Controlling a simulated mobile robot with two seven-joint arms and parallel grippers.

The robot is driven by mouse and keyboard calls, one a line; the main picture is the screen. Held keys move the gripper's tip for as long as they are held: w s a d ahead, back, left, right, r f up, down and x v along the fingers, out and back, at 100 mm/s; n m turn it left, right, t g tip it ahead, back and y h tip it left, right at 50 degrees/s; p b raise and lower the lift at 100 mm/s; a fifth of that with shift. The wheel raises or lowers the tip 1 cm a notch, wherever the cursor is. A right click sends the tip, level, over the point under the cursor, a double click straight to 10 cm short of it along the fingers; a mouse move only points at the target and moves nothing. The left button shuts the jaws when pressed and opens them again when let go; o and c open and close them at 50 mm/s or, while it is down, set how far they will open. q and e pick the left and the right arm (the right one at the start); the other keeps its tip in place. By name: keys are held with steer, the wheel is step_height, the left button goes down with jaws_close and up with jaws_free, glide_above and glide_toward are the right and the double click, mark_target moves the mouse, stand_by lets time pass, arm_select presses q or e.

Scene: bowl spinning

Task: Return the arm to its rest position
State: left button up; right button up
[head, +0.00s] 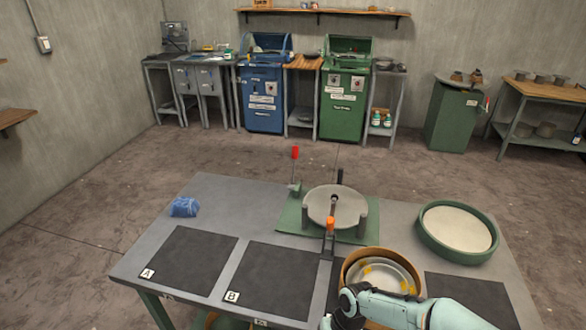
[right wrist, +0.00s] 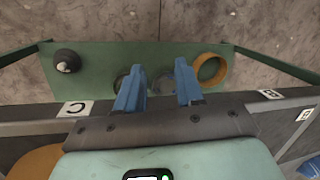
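My right arm (head: 425,310) comes in from the bottom right of the head view, low over the front of the grey table (head: 265,205). Its fingers cannot be made out there. In the right wrist view my right gripper (right wrist: 158,88) has two blue fingers spread apart with nothing seen held between them. They point over the table's edge toward a green surface (right wrist: 100,65) with rings on it. My left arm and gripper are not in view.
A round wooden-rimmed container (head: 352,266) stands right behind my right arm. A turntable-like device (head: 335,205) with upright posts, a green round tray (head: 428,240), a blue cloth (head: 184,207) and dark mats (head: 188,258) are on the table. The left side is mostly clear.

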steer(key=s+f+m+y+p, duration=0.2)
steer(key=s+f, duration=1)
steer(key=f, duration=0.3)
steer(key=s+d+f+m, duration=0.1)
steer(key=s+f, duration=0.1)
steer(key=s, duration=0.4)
steer(key=s+d+f+m, duration=0.1)
steer(key=s+d+f, duration=0.1)
steer(key=s, duration=0.4)
steer(key=shift+f+h+p, duration=0.3)
steer(key=shift+h+p, duration=0.1)
steer(key=shift+d, duration=0.1)
